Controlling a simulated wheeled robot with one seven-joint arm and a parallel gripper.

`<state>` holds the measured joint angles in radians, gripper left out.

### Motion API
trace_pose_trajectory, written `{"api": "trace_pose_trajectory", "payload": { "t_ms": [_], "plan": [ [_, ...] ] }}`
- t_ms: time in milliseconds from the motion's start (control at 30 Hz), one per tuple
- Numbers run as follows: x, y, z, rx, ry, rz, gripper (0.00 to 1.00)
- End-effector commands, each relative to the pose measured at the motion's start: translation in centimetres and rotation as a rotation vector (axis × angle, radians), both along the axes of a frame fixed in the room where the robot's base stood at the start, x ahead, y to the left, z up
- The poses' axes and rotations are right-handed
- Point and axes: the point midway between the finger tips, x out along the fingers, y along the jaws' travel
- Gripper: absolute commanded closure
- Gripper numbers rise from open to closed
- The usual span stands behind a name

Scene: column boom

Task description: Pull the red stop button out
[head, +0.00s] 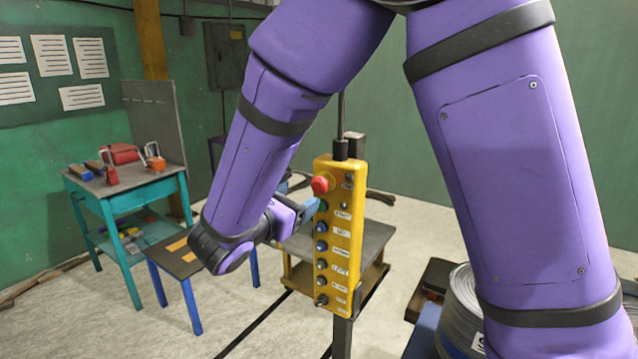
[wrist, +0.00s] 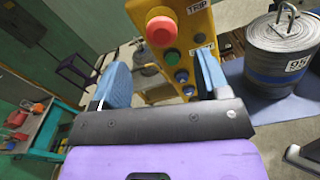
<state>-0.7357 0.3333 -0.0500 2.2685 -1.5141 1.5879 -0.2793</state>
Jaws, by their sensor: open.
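The red stop button (head: 321,184) is a round knob at the top left of the face of a yellow control box (head: 329,262). The box hangs upright from a dark cable. In the wrist view the red button (wrist: 161,30) lies just beyond the fingertips, between their lines. My gripper (head: 309,208) is beside the box's left edge, slightly below the red button. In the wrist view my gripper (wrist: 162,78) has its two blue fingers wide apart with nothing between them. Whether a finger touches the box I cannot tell.
Below the red button is a column of smaller buttons and switches with labels. A low table (head: 372,240) stands behind the box. A teal bench (head: 115,190) with tools is at the left. A grey strap roll (wrist: 284,48) is at the right of the wrist view.

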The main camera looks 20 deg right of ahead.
Motion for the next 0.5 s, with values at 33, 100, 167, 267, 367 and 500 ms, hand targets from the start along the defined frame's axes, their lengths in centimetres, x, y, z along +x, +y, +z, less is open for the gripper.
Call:
{"api": "trace_pose_trajectory", "payload": {
  "t_ms": [33, 100, 167, 267, 367, 500],
  "plan": [
    [0.5, -0.9, 0.0, -0.001, 0.0, -0.005, 0.31],
    [1.2, -1.9, 0.0, 0.0, 0.0, -0.005, 0.31],
    [1.9, -2.8, 0.0, 0.0, 0.0, -0.005, 0.31],
    [2.9, -4.2, 0.0, 0.0, 0.0, -0.005, 0.31],
    [3.8, -5.4, 0.0, 0.001, 0.001, -0.006, 0.31],
    [4.6, -6.5, 0.0, 0.002, 0.001, -0.004, 0.31]
  ]
}}
